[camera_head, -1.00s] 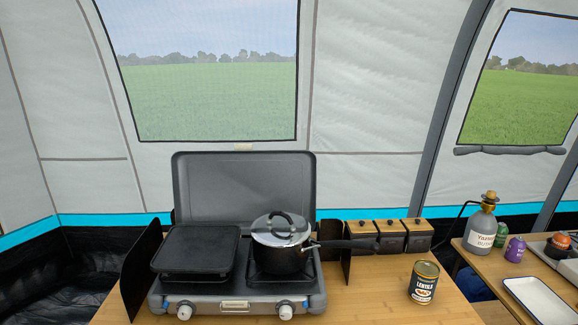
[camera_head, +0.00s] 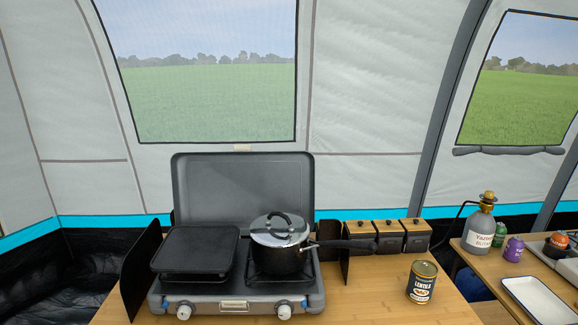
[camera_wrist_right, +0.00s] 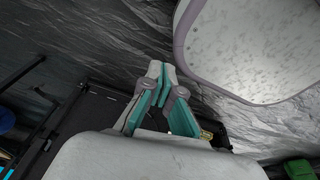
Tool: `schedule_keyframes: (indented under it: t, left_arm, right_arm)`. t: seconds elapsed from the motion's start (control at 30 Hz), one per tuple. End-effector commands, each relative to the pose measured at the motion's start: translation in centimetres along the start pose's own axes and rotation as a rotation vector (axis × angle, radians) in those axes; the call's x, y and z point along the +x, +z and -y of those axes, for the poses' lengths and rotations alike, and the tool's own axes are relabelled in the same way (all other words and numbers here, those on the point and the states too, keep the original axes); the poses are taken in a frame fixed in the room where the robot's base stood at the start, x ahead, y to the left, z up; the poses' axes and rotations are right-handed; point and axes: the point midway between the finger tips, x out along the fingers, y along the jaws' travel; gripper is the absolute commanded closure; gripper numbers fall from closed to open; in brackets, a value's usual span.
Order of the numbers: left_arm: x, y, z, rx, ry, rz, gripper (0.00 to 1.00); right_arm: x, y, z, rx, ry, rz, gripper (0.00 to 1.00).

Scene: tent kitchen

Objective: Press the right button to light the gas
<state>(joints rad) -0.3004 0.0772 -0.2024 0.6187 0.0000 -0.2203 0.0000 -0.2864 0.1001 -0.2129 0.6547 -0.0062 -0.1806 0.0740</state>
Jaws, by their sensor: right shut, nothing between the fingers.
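A grey two-burner gas stove (camera_head: 250,301) stands on the wooden table in the head view, its lid (camera_head: 244,187) raised. Two white knobs are on its front: the left knob (camera_head: 184,311) and the right knob (camera_head: 284,311). A small label plate (camera_head: 233,306) sits between them. A black griddle (camera_head: 195,252) covers the left burner. A black pot with a glass lid (camera_head: 280,258) stands on the right burner. My right gripper (camera_wrist_right: 161,66) shows in the right wrist view, shut and empty, away from the stove. My left gripper is not in view.
A lentils can (camera_head: 422,283) stands on the table (camera_head: 370,300) right of the stove. Dark wind guards (camera_head: 141,270) flank the stove. Several lidded boxes (camera_head: 389,238) stand behind. A second table at right holds a butane bottle (camera_head: 480,228) and a white tray (camera_head: 538,299).

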Motion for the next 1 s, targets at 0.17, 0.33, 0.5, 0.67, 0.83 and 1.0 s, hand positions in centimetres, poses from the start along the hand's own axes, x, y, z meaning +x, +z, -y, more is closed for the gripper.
schedule_keyframes:
  t: [0.17,0.33,0.5,0.67,0.83,1.0]
  left_arm:
    - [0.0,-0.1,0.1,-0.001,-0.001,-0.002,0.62]
    - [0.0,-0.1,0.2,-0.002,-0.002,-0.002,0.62]
    - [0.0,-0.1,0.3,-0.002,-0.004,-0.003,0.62]
    - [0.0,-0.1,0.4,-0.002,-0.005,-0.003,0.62]
    - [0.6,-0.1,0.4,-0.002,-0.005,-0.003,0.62]
    - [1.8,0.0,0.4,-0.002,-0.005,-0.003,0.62]
  right_arm:
    - [-0.1,3.4,1.3,-0.045,-0.014,0.083,1.0]
    - [-0.1,3.5,1.3,-0.049,-0.014,0.087,1.0]
    - [-0.1,3.5,1.3,-0.048,-0.014,0.086,1.0]
    - [0.0,3.1,1.1,-0.053,-0.012,0.078,1.0]
    - [0.6,-2.4,-1.0,-0.135,0.018,-0.015,1.0]
    - [-0.4,-15.1,-4.7,-0.343,0.096,-0.232,1.0]
